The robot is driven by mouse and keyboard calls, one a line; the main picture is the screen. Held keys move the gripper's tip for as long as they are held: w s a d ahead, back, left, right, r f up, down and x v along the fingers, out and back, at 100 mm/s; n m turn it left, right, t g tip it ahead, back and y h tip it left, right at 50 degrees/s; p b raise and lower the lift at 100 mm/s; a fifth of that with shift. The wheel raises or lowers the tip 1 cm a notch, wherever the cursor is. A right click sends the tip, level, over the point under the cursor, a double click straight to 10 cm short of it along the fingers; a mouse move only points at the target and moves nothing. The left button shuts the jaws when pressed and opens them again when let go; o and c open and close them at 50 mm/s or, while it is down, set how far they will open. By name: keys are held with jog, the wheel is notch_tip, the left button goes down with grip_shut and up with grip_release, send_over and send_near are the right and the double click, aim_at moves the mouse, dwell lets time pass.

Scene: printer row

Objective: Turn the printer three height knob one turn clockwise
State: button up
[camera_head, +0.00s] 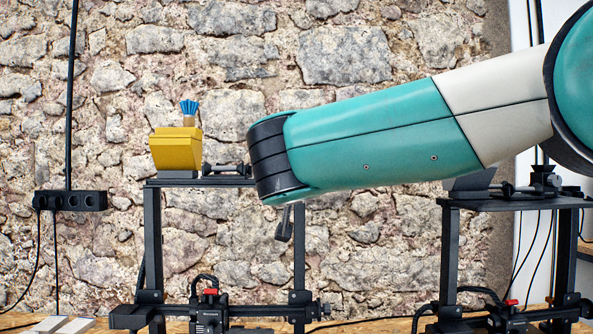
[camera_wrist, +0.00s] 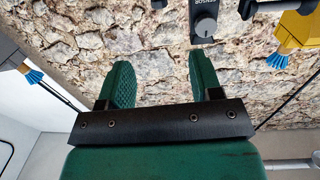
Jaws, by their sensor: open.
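In the wrist view my gripper (camera_wrist: 160,62) is open, its two green ridged fingers apart with nothing between them. A dark grey cylindrical part (camera_wrist: 204,20) with a light round end and lettering like "SENSOR" shows at the top edge, just beyond the right finger's tip. It is not between the fingers. I cannot tell whether it is a knob or which printer it belongs to. In the head view two printers show, a left one (camera_head: 152,235) and a right one (camera_head: 449,255). No printer number is readable. My arm hides part of the right printer, and my fingertips are not clear there.
A yellow block with a blue brush (camera_head: 176,150) stands on the left printer; a yellow block (camera_wrist: 300,30) and blue brush show in the wrist view. A power strip (camera_head: 70,200) hangs at left. Cables trail on the wooden bench (camera_head: 20,320). A stone wall is behind.

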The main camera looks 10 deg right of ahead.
jog(key=s+d+f+n+g+y, duration=0.1)
jog(key=s+f+n+g+y, duration=0.55)
jog(key=f, duration=0.85)
jog(key=s+a+f+n+g+y+p, duration=0.1)
jog(key=s+f+g, duration=0.25)
jog(key=s, duration=0.55)
jog(key=s+f+n+g+y+p, duration=0.1)
jog(key=s+f+g, duration=0.25)
jog(key=s, duration=0.45)
jog(key=w+d+r+n+t+y+p, duration=0.1)
jog(key=w+d+r+n+y+p, duration=0.25)
jog(key=w+r+p, duration=1.2)
jog(key=w+d+r+n+t+y+p, duration=0.1)
jog(key=w+d+r+t+y+p, duration=0.25)
jog(key=w+d+r, duration=1.15)
jog(key=p+x, duration=0.2)
jog(key=x, duration=0.4)
jog(key=p+x, duration=0.2)
jog(key=x, duration=0.4)
jog(key=w+d+f+p+x, duration=0.1)
jog(key=p+x, duration=0.1)
jog(key=x, duration=0.4)
jog(key=shift+s+d+p, duration=0.1)
jog(key=shift+p, duration=0.25)
